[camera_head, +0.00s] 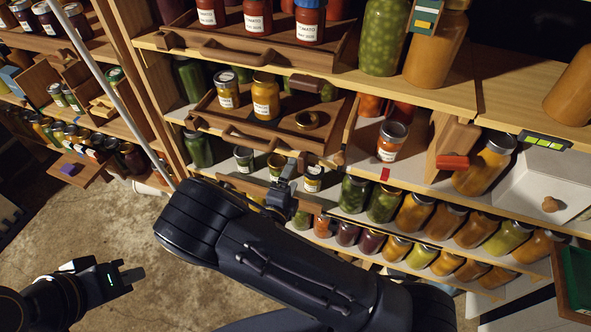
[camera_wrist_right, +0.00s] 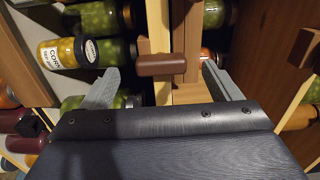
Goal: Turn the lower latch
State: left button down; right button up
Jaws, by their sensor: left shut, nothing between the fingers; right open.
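The lower latch is a small brown wooden block (camera_wrist_right: 162,65) on the pale shelf edge in the right wrist view. In the head view it appears to be the small wooden piece (camera_head: 338,158) at the drawer's lower right corner. My right gripper (camera_head: 290,172) is open just left of and below it there. In the wrist view its two grey fingers (camera_wrist_right: 160,82) stand on either side of the latch, with no clear contact. My left gripper (camera_head: 132,272) is shut and empty at the lower left, away from the shelves.
A wooden drawer (camera_head: 222,124) holds jars above my right gripper. A similar brown latch block (camera_head: 311,84) is on the shelf edge above. A corn jar (camera_wrist_right: 60,54) is close to my right gripper. Rows of filled jars (camera_head: 415,213) stand below. Bare floor (camera_head: 110,225) lies left.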

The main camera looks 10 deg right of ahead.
jog(key=shift+v, duration=1.7)
jog(key=s+d+r+m+g+y, duration=0.25)
jog(key=s+d+m+g, duration=0.5)
jog(key=m, duration=0.55)
jog(key=s+d+r+m+g+y, duration=0.1)
jog(key=s+d+r+m+g, duration=0.2)
jog(key=s+d+m+g, duration=0.7)
jog(key=s+a+r+m+t+y, duration=0.2)
jog(key=a+r+m+t+y, duration=0.1)
jog(key=m, duration=1)
jog(key=s+a+r+m+t+y, duration=0.2)
jog(key=r+m+t+y, duration=0.3)
jog(key=m, duration=0.8)
jog(key=shift+s+a+r+y, duration=0.3)
jog(key=shift+a+r+y, duration=0.4)
jog(key=shift+r+y, duration=0.75)
jog(key=shift+r+h, duration=0.25)
jog(key=shift+h, duration=0.05)
